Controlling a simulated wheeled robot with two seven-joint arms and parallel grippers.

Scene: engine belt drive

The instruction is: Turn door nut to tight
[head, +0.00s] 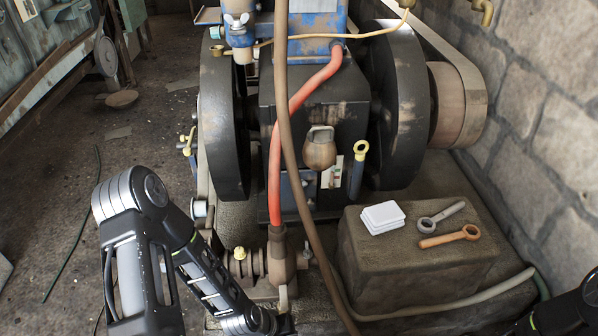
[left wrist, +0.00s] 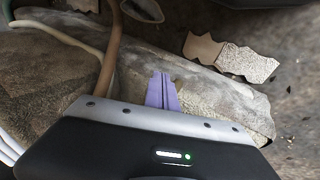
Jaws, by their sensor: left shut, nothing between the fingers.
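The engine (head: 315,120) stands in the middle of the head view, with a dark body and a large black flywheel on each side. I cannot tell for sure which part is the door nut. A pale wing nut (head: 237,22) shows on the blue fitting at the upper left, and a small yellow fitting (head: 239,254) shows low beside the pipework. My left arm reaches in from the lower left, its end cut off at the bottom edge. In the left wrist view my left gripper's purple fingers (left wrist: 162,90) are together and empty, above the stone base. My right gripper is out of view.
A red hose (head: 275,160) and a brown hose (head: 299,190) hang before the engine. A stone wall bounds the right. Open floor lies left.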

